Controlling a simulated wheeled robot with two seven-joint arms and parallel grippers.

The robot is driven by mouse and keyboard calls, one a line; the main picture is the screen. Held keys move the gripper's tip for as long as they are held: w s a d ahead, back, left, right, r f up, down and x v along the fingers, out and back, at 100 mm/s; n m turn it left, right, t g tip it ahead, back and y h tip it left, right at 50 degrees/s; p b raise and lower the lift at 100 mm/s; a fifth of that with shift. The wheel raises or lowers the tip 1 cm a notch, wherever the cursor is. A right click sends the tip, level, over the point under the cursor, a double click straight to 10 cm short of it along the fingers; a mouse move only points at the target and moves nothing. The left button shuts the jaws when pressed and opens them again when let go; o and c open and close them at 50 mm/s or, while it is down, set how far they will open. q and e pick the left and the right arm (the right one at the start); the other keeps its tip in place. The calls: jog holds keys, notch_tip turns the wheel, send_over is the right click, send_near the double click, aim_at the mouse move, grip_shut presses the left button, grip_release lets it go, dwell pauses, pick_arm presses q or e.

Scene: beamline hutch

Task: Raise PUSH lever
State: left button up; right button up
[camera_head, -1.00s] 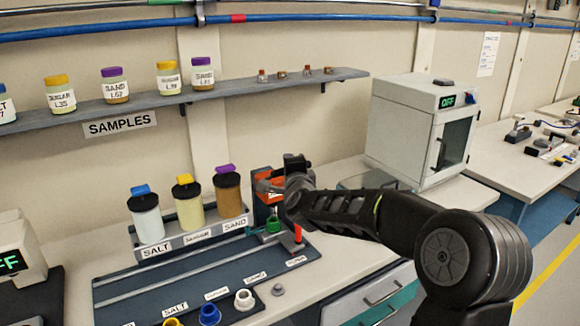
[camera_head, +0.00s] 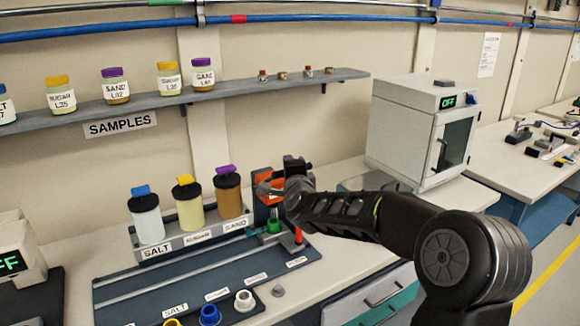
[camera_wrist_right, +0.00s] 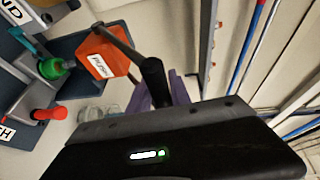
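The PUSH unit is an orange block with a white label at the right end of the dark dosing rack; it shows in the head view (camera_head: 268,188) and in the right wrist view (camera_wrist_right: 103,58). A thin dark lever arm (camera_wrist_right: 122,42) runs from this block to a thick black grip (camera_wrist_right: 154,80), which reaches the edge of my gripper body. My right gripper (camera_head: 272,187) is right at the block in the head view. My left gripper is not in view.
Below the block are a green part (camera_head: 273,225) and a red post (camera_head: 298,236). Salt, sugar and sand hoppers (camera_head: 146,217) stand left of it. A sample shelf (camera_head: 240,90) hangs behind. A white oven (camera_head: 418,130) reading OFF stands to the right.

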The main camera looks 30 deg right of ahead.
jog(key=shift+o, duration=0.7)
jog(key=shift+w, duration=0.1)
jog(key=shift+o, duration=0.8)
jog(key=shift+r, duration=0.1)
jog(key=b+v, duration=0.2)
jog(key=v, duration=0.6)
jog(key=shift+c, duration=0.5)
